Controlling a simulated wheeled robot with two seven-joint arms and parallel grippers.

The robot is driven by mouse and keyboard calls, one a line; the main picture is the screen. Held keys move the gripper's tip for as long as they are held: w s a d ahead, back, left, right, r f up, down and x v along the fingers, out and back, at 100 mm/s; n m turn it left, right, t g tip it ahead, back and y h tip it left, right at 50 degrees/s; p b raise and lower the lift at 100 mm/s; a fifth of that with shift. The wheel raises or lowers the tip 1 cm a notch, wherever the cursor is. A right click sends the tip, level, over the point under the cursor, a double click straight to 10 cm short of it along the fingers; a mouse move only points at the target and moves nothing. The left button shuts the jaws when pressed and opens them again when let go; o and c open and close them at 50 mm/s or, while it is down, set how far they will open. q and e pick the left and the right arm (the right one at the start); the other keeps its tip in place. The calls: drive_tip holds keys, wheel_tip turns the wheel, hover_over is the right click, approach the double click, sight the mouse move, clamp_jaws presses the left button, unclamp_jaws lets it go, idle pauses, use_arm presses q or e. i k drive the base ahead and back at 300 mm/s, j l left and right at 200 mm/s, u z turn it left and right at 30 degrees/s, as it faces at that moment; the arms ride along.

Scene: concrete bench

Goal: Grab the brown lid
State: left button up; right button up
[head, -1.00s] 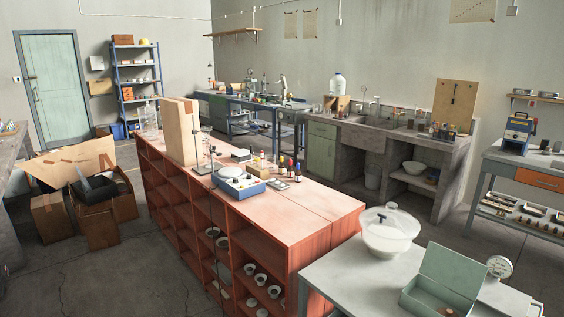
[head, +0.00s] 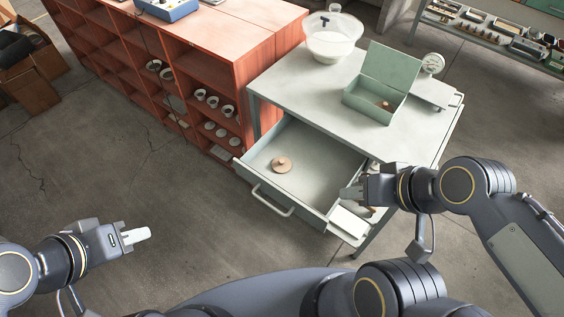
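A round brown lid (head: 282,165) with a small knob lies flat inside the open drawer (head: 318,158) of the grey bench. A small brown object (head: 386,105) sits in the open green box (head: 368,102) on the bench top; its exact shape is too small to tell. My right gripper (head: 350,193) is at the drawer's right side, to the right of the lid and apart from it. My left gripper (head: 138,237) is over the floor at lower left, far from the drawer. Nothing shows in either gripper; the finger gaps are not clear.
The drawer has a front handle (head: 272,203). A red shelf unit (head: 232,52) stands to the left. The floor before the drawer is clear.

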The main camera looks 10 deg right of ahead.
sight(281, 164)
drive_tip(key=z, duration=0.45)
drive_tip(key=i+j+z, duration=0.25)
drive_tip(key=j+z, duration=0.25)
drive_tip(key=j, duration=0.25)
drive_tip(key=i+j+z, duration=0.25)
drive_tip(key=j, duration=0.95)
drive_tip(key=i, duration=0.05)
